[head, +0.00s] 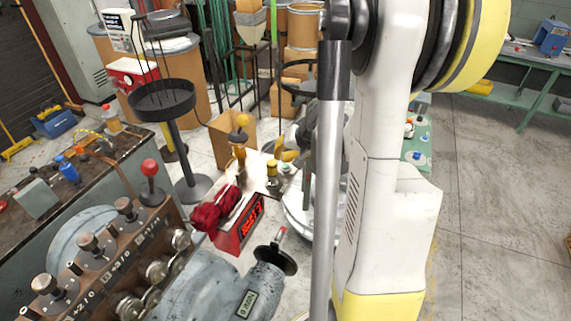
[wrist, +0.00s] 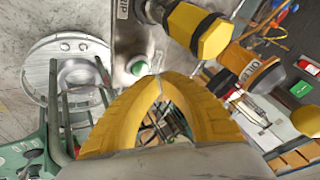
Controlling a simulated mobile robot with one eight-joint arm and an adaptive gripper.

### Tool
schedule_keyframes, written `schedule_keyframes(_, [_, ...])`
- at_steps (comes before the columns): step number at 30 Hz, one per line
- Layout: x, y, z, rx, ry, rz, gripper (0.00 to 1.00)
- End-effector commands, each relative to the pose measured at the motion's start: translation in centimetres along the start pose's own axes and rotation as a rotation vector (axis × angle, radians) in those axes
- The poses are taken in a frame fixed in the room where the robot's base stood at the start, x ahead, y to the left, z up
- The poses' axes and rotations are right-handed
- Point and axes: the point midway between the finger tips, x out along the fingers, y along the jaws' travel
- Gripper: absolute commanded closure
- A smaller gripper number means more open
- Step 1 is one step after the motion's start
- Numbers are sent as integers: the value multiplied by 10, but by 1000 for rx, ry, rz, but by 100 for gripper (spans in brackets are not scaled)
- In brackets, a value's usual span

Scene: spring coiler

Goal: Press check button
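A green round button (wrist: 138,66) sits on a pale grey panel (wrist: 128,35) in the wrist view. No readable "check" label shows, so I cannot tell for certain that it is the check button. My gripper (wrist: 160,77) has yellow fingers with their tips together and nothing between them. The tips appear just beside the green button in the picture; I cannot tell whether they touch it. In the head view my gripper (head: 290,156) is a small yellow shape, partly hidden by my arm.
A yellow hexagonal knob (wrist: 197,30) and an orange-capped knob (wrist: 252,72) stand close to the button. In the head view a red display box (head: 240,224) and red cloth (head: 214,210) are nearby. A lever machine (head: 115,255) fills the lower left. Open floor (head: 500,200) lies right.

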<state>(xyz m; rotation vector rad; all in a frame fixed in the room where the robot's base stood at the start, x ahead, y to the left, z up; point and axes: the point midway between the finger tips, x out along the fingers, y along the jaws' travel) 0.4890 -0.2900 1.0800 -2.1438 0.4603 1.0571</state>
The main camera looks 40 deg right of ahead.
Motion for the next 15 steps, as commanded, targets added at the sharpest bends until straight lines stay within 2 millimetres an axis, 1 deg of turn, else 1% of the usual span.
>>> schedule_keyframes(8, [-2,-1,-1,0,0,0,100])
schedule_keyframes(15, [-20,-11,-11,0,0,0,100])
